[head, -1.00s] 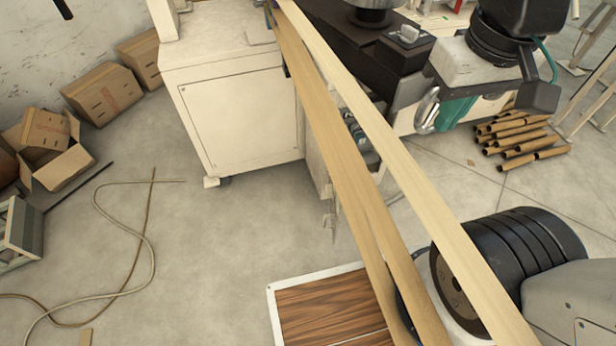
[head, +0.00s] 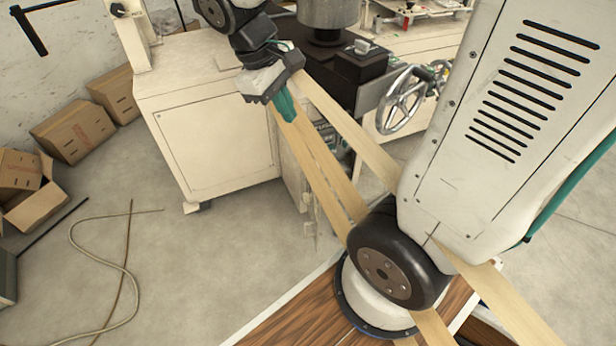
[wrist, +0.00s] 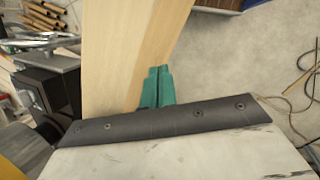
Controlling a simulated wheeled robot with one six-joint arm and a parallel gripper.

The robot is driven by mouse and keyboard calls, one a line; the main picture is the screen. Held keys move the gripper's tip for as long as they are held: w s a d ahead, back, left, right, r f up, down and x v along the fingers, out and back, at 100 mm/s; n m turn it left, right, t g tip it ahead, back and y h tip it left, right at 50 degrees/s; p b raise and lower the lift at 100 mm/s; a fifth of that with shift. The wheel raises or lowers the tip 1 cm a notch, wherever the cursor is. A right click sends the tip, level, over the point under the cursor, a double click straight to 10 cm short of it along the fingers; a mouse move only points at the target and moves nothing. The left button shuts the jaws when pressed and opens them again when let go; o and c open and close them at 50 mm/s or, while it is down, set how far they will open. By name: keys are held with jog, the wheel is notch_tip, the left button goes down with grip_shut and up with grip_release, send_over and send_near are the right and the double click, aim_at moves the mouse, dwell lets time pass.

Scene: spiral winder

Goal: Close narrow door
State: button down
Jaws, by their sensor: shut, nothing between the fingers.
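A narrow cream panel (head: 296,172), which looks like the narrow door, stands at the right corner of the cream machine cabinet in the head view. Tan strips and the gap beside it partly hide it, so I cannot tell how far it stands open. My gripper (head: 286,106) is above it, at the cabinet's top right corner, with its teal fingers pointing down. In the wrist view the fingers (wrist: 157,88) are together and empty, over or beside a tan strip (wrist: 135,45). The door cannot be made out in the wrist view.
Long tan strips (head: 315,165) run diagonally from the machine past my arm. The wide front panel (head: 215,145) of the cabinet is flat. A metal handwheel (head: 402,100) is at the right. Cardboard boxes (head: 73,127) and a loose cord (head: 125,270) lie left; floor between is clear.

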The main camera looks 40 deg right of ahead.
jog(key=w+d+f+n+g+h, duration=0.1)
jog(key=w+f+n+g+h, duration=0.2)
jog(key=w+f, duration=0.7)
jog(key=n+h, duration=0.2)
jog(key=n, duration=0.3)
send_near(319, 182)
notch_tip(319, 182, down, 4)
jog(key=d, duration=0.1)
jog(key=s+d, duration=0.1)
jog(key=d, duration=0.1)
jog(key=shift+s+f, duration=0.1)
jog(key=shift+s, duration=0.2)
jog(key=shift+s+d, duration=0.2)
jog(key=shift+d, duration=0.25)
jog(key=shift+t, duration=0.3)
